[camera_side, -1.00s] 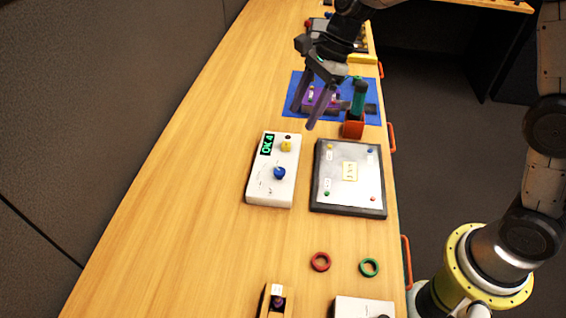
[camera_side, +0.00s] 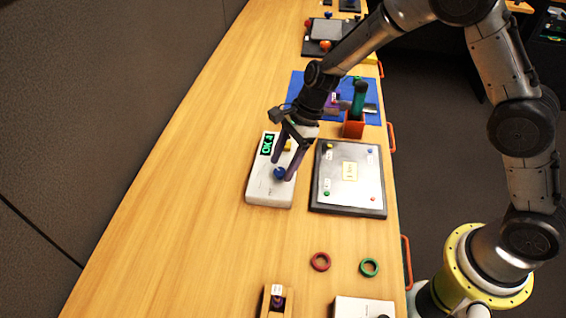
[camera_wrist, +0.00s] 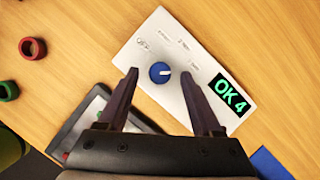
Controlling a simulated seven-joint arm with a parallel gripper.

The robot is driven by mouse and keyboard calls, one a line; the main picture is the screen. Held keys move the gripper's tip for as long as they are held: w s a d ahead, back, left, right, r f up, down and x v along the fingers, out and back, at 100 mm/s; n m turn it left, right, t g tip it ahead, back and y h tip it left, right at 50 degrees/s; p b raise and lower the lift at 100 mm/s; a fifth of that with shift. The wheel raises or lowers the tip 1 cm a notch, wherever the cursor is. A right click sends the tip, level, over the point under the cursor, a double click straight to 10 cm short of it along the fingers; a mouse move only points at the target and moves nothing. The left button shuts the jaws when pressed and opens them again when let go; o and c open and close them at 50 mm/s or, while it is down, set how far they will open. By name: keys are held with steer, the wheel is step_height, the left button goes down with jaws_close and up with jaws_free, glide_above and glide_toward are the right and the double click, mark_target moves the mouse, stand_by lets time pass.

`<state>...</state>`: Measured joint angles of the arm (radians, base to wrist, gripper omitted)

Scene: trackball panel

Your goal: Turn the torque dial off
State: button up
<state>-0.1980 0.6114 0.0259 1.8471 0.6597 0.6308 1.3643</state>
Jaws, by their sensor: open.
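The white panel box (camera_side: 258,188) carries a round blue dial (camera_side: 279,174) near its front end. In the wrist view the blue dial (camera_wrist: 160,73) has a white pointer mark aimed right, away from the "OFF" lettering (camera_wrist: 143,44) and towards the display side. Small labels, too fine to read surely, ring the dial. A green display (camera_wrist: 231,96) reads "OK 4". My gripper (camera_wrist: 160,76) is open, with its fingertips on either side of the dial. I cannot tell whether they touch it.
A dark-framed tray (camera_side: 322,197) lies close to the right of the box. An orange holder (camera_side: 353,129) with a green-handled tool stands behind it. Red (camera_side: 320,262) and green (camera_side: 369,267) rings lie in front. The table left of the box is clear.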

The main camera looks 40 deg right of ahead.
steer(key=shift+a+f, duration=0.15)
steer(key=shift+f, duration=0.15)
jaws_close()
